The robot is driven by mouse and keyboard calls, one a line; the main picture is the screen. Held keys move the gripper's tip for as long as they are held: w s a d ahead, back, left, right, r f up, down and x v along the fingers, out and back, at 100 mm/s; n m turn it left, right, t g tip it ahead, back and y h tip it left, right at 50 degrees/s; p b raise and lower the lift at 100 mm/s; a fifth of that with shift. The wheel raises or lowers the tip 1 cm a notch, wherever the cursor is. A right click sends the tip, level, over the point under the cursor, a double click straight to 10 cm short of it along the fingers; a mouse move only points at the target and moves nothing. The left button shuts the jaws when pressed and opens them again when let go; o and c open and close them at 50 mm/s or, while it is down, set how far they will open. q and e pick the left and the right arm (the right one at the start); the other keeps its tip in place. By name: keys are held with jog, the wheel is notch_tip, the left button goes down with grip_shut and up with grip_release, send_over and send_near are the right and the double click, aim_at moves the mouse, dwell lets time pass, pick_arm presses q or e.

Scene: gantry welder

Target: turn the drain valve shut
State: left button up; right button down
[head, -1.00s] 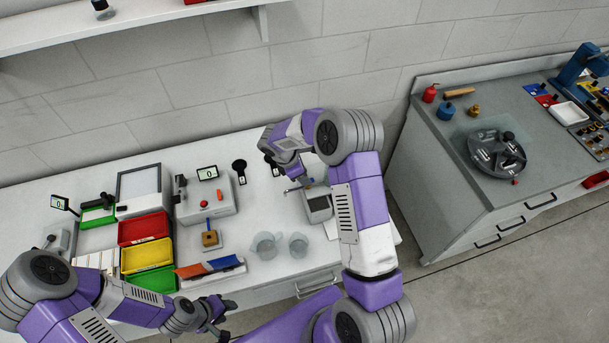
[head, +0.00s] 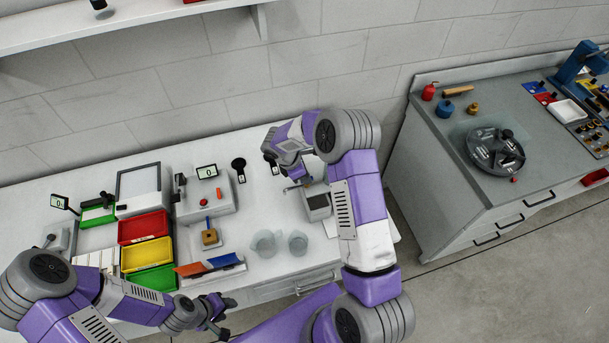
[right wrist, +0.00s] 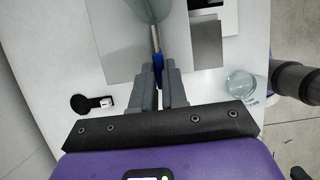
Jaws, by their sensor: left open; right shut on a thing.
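My right gripper (right wrist: 158,90) is shut on a blue lever handle, the drain valve's handle (right wrist: 158,66), with a thin metal rod (right wrist: 155,38) running up from it in the right wrist view. In the head view, my right arm hides most of this gripper and the handle. A grey box-shaped unit (head: 318,206) stands just beside it, with a short metal piece (head: 291,187) showing at its left. How far the valve is turned cannot be told. My left gripper (head: 219,318) is open and empty at the table's front edge, far from the valve.
Two clear beakers (head: 264,243) stand left of the grey unit. Red (head: 144,226), yellow and green bins and a small box with a display (head: 206,198) stand further left. A black round-headed item (head: 239,165) is near the wall. A second bench (head: 455,180) stands at right.

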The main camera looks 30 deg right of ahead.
jog(key=n+t+b, duration=0.1)
jog(key=n, duration=0.1)
jog(key=n+b, duration=0.1)
jog(key=n, duration=0.1)
jog(key=shift+s+n+t, duration=0.2)
jog(key=shift+n+t, duration=0.2)
jog(key=n, duration=0.2)
jog(key=n+t, duration=0.1)
jog(key=n, duration=0.1)
jog(key=shift+s+d+n+t+y+b, duration=0.1)
jog(key=shift+s+n+t+y+b, duration=0.05)
jog(key=shift+n+t+y+b, duration=0.2)
jog(key=n+t, duration=0.1)
jog(key=n, duration=0.2)
jog(key=shift+s+n+y, duration=0.1)
jog(key=shift+n+y, duration=0.15)
jog(key=shift+y, duration=0.1)
jog(key=shift+d+n+t+y+p, duration=0.15)
jog(key=shift+n+y+p, duration=0.4)
jog(key=shift+n, duration=0.65)
jog(key=shift+d+n+t+y+p, duration=0.1)
jog(key=shift+n+t+y+p, duration=0.2)
jog(key=shift+n+p, duration=0.65)
jog(key=shift+n+b, duration=0.3)
jog(key=shift+n, duration=0.15)
jog(key=c, duration=1.2)
grip_release()
jog(key=shift+o, duration=0.2)
